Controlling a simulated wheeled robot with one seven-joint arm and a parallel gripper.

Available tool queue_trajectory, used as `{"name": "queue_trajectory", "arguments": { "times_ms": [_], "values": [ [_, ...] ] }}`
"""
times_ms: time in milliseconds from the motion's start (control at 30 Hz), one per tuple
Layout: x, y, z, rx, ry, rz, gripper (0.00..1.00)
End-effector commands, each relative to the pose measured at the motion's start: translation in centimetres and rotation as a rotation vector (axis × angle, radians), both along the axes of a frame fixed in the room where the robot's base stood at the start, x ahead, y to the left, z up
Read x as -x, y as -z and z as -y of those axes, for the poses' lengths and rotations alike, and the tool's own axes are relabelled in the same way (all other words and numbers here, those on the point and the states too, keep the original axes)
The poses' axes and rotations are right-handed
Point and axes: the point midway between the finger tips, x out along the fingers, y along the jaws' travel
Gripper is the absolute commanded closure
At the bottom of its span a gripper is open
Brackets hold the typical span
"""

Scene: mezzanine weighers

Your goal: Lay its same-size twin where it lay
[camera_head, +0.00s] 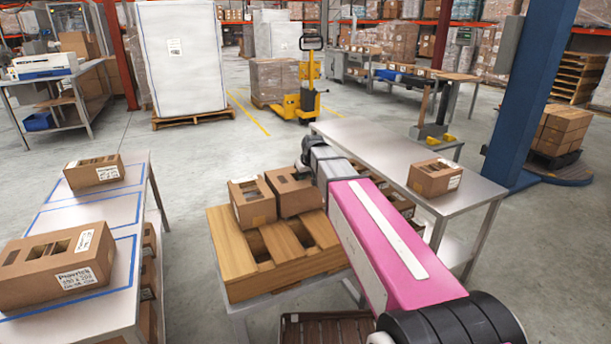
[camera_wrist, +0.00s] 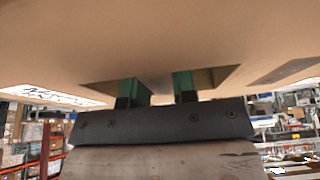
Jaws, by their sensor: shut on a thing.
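My gripper (camera_wrist: 159,88) is shut on a brown cardboard box (camera_wrist: 150,45), with its green fingers in a cut-out of the box. In the head view my arm hides the gripper, and I cannot tell where the held box is. On the left table (camera_head: 118,272), a large labelled box (camera_head: 45,275) lies near and a smaller one (camera_head: 94,172) lies far, in blue outlines. The middle outline (camera_head: 80,217) is bare. Two open-slotted boxes (camera_head: 252,204) (camera_head: 293,189) sit on a wooden pallet (camera_head: 235,262).
A steel table (camera_head: 372,140) on the right bears one labelled box (camera_head: 435,177). More boxes are on shelves under both tables. A blue column (camera_head: 530,95) stands at right. A yellow pallet truck (camera_head: 306,95) and a wrapped white load (camera_head: 180,60) are farther back.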

Motion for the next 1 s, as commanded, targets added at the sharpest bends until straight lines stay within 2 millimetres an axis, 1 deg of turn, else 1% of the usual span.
{"name": "queue_trajectory", "arguments": {
  "times_ms": [433,767,800,867,1000],
  "values": [
    [-0.01,0.04,-0.01,0.0,0.0,0.001,1.0],
    [-0.01,0.49,0.0,0.0,0.0,0.0,1.0],
    [-0.01,0.47,0.0,0.0,0.0,0.0,0.65],
    [-0.01,0.46,0.0,0.0,0.0,0.0,0.45],
    [-0.01,0.47,0.0,0.0,0.0,0.0,0.45]
  ]
}}
